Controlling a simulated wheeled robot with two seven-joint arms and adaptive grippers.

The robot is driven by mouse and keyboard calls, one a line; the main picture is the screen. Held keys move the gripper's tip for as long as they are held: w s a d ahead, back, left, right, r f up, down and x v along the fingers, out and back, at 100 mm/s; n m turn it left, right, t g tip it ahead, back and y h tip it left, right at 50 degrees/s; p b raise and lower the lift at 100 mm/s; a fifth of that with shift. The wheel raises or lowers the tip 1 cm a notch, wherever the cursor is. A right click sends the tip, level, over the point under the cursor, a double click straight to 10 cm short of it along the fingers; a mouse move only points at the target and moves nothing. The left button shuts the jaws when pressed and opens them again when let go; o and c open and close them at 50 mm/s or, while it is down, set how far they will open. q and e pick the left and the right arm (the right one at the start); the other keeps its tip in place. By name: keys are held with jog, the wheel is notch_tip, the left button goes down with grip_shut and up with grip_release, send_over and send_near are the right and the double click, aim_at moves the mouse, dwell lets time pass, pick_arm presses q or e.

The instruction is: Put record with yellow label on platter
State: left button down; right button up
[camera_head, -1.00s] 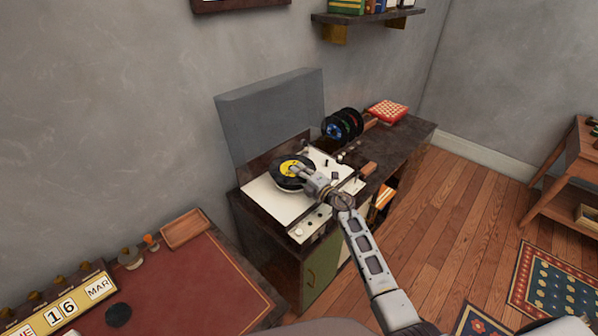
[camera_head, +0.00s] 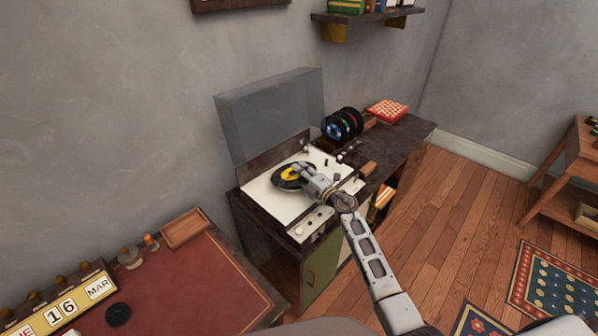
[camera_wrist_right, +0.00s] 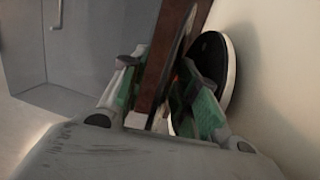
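The record with the yellow label (camera_head: 291,176) is over the platter of the turntable (camera_head: 271,204) in the head view, covering most of the platter. My right gripper (camera_head: 316,178) is at the record's right edge. In the right wrist view, its two fingers (camera_wrist_right: 168,88) stand apart, with the record's thin dark edge (camera_wrist_right: 182,62) between them. The dark platter with a pale rim (camera_wrist_right: 230,72) shows behind the right finger. A gap shows between record and platter there; I cannot tell whether they touch elsewhere. My left gripper is out of view.
The turntable's clear lid (camera_head: 270,115) stands raised behind it. Several other records (camera_head: 342,125) stand upright in a rack at the back right, beside a red-checked box (camera_head: 387,110). A red-topped desk (camera_head: 190,285) with a calendar is at the front left.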

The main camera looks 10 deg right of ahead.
jog(key=v, duration=1.1)
dwell(0.3)
jog(key=shift+r, duration=0.1)
dwell(0.9)
